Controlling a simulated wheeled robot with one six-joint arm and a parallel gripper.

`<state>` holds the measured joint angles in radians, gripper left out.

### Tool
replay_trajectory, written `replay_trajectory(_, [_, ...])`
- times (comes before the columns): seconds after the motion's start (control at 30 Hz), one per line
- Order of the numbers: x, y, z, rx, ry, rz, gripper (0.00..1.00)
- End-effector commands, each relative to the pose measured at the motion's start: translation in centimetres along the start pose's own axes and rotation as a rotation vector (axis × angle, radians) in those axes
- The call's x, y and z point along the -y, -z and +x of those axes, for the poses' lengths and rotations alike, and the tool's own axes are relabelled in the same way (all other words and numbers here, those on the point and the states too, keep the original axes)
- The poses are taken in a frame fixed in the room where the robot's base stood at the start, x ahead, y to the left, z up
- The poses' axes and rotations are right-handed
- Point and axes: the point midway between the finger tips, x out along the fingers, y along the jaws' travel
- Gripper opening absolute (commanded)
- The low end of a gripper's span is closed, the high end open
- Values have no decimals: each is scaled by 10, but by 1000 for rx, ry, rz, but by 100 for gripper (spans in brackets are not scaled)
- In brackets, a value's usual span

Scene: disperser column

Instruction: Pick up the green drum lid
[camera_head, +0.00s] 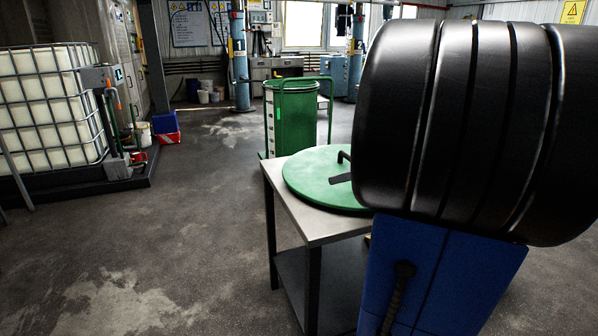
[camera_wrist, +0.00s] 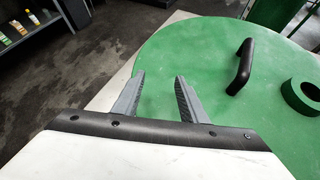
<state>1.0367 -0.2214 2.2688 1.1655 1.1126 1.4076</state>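The green drum lid (camera_head: 318,187) lies flat on a metal-topped table in the head view, with a black handle (camera_head: 343,157) on its top. A large black ribbed part of my own arm hides the lid's right side. In the wrist view, the lid (camera_wrist: 200,60) fills the middle and right, and its black handle (camera_wrist: 241,68) stands up from it. My gripper (camera_wrist: 158,76) is open and empty, with its two grey fingers apart over the lid's near left part. The handle is to the right of both fingers, not between them.
The table (camera_head: 292,210) has a pale top, dark legs and a lower shelf. A green drum (camera_head: 293,120) on a green frame stands behind it. A caged white tank (camera_head: 45,105) is at the left. The floor between is clear. A green ring (camera_wrist: 300,97) sits on the lid.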

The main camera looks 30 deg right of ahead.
Motion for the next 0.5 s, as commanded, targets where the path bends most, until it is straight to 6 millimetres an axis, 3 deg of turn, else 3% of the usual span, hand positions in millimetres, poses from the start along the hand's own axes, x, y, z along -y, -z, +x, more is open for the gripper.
replay_trajectory(0.03, [25, -1, -10, 39, 33, 98, 39])
replay_trajectory(0.2, [89, -6, -42, 174, 107, 378, 39])
replay_trajectory(0.33, [121, -5, -62, 252, 138, 516, 39])
replay_trajectory(0.5, [139, -5, -73, 299, 153, 594, 39])
